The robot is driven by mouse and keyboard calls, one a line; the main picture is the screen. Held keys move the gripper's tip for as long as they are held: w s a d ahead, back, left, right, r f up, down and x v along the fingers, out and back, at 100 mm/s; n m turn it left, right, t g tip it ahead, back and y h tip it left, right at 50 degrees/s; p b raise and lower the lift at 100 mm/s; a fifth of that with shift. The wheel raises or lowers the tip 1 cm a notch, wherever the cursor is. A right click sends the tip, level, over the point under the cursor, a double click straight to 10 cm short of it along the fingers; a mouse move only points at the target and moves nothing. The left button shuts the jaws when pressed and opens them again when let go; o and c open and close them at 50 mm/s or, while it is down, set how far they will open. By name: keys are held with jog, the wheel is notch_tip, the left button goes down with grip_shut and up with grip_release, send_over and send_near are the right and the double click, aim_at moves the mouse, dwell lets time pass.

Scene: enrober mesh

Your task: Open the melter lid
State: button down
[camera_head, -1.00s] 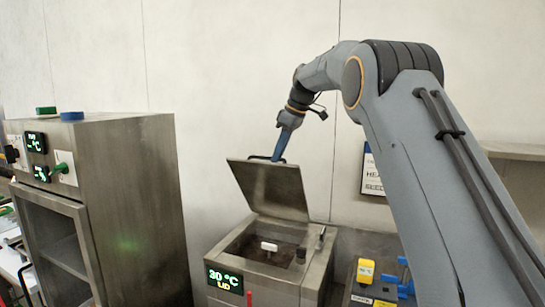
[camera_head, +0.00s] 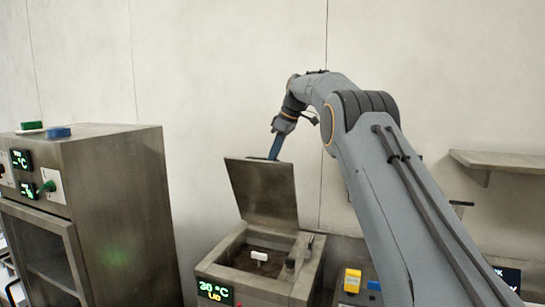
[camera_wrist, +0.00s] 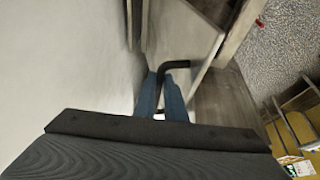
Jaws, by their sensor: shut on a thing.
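The melter (camera_head: 243,291) is a steel box in the lower middle of the head view. Its lid (camera_head: 262,192) is raised, tilted steeply back near the wall, and the open tank (camera_head: 240,260) shows below with a white piece inside. My gripper (camera_head: 277,150) is at the lid's top edge, with blue fingers partly hidden behind it. In the wrist view the blue fingers (camera_wrist: 163,98) are shut on the black lid handle (camera_wrist: 177,65).
The melter display (camera_head: 215,291) reads 30 °C and LID. A steel cabinet (camera_head: 115,205) with a glass door stands at left. A yellow block (camera_head: 352,280) is at right of the melter. A shelf (camera_head: 500,163) is on the right wall.

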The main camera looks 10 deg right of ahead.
jog(key=c, duration=2.2)
grip_release()
jog(key=shift+d+f, duration=0.2)
jog(key=shift+f, duration=0.45)
jog(key=o, duration=0.3)
jog(key=shift+w, duration=0.2)
jog(key=shift+o, duration=0.4)
jog(key=shift+a+r, duration=0.15)
jog(key=shift+r, duration=0.1)
jog(key=b+v, duration=0.1)
jog(key=v, duration=0.6)
jog(key=shift+s+r+b, duration=0.15)
jog(key=shift+r+b, duration=0.2)
